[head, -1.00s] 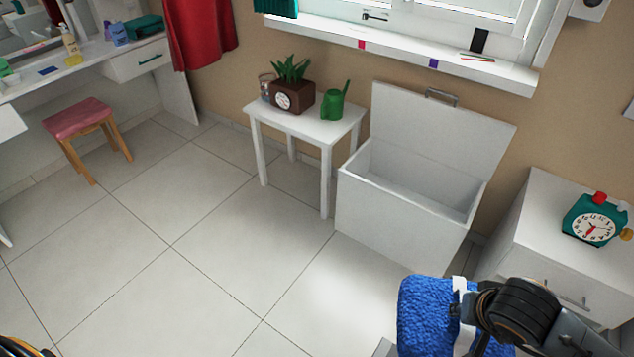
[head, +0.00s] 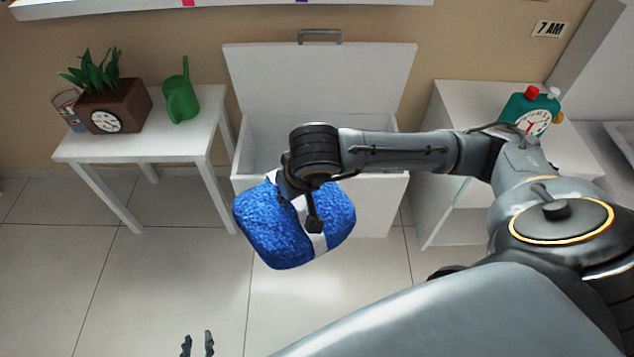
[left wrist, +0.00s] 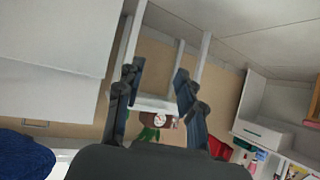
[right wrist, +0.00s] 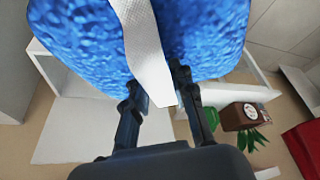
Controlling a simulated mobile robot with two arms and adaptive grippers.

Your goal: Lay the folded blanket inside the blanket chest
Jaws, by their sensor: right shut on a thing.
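The folded blue blanket (head: 262,225) with a white band hangs from my right gripper (head: 303,208), in front of the blanket chest's near rim and overlapping it in the head view. My right gripper is shut on the band, which shows between its fingers in the right wrist view (right wrist: 160,92). The white blanket chest (head: 380,205) stands against the wall with its lid (head: 320,80) raised. My right arm and the blanket hide part of its opening. My left gripper (head: 197,345) is open and empty, low over the floor; its spread fingers show in the left wrist view (left wrist: 155,95).
A white side table (head: 160,145) with a plant in a brown clock box (head: 115,107) and a green watering can (head: 181,97) stands left of the chest. A white cabinet (head: 455,100) with a teal clock (head: 530,112) stands at right. The floor in front is clear.

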